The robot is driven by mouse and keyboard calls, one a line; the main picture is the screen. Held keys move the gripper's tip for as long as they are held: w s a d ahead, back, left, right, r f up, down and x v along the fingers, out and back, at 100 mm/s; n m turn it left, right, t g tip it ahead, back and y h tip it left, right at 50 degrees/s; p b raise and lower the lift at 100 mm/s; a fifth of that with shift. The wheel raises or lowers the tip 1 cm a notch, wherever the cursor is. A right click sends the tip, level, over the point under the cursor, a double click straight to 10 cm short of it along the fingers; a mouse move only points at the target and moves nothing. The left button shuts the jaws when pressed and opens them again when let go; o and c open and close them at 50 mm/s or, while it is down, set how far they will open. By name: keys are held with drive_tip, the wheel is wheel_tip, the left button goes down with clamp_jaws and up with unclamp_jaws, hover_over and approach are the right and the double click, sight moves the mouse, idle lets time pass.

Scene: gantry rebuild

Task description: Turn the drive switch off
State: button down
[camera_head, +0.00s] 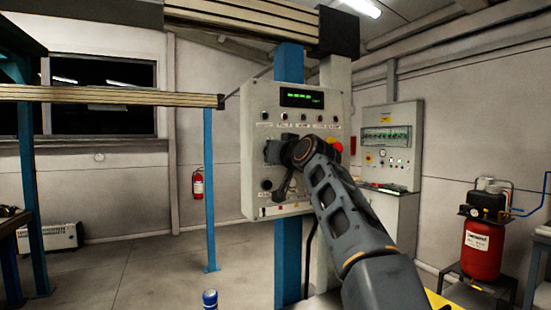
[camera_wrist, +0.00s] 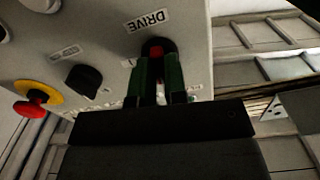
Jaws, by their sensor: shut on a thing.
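The drive switch (camera_wrist: 153,46) is a round dark knob with a red part, under a DRIVE label (camera_wrist: 148,20) on the grey control panel. In the wrist view my gripper (camera_wrist: 160,66) has its two green fingers on either side of the switch and is shut on it. The fingers hide part of the knob, so its exact turn is hard to tell. In the head view the control panel (camera_head: 258,115) faces me with a lit green display (camera_head: 302,98). My arm reaches up to it and covers its middle, and the gripped switch cannot be made out there.
A red emergency button (camera_wrist: 30,108) on a yellow ring and a black knob (camera_wrist: 84,80) sit on the same panel beside the gripper. A blue post (camera_head: 210,190) stands left of the panel. A red compressor tank (camera_head: 481,250) stands at the right. Open floor lies at left.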

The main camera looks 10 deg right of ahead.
drive_tip(key=shift+f+n, duration=0.1)
drive_tip(key=shift+n, duration=0.7)
drive_tip(key=c, duration=1.2)
unclamp_jaws()
drive_tip(key=shift+o, duration=0.2)
drive_tip(key=s+d+b, duration=0.2)
drive_tip(key=s+b, duration=0.3)
drive_tip(key=s, duration=0.8)
drive_tip(key=shift+s+d, duration=0.25)
drive_tip(key=shift+d, duration=0.05)
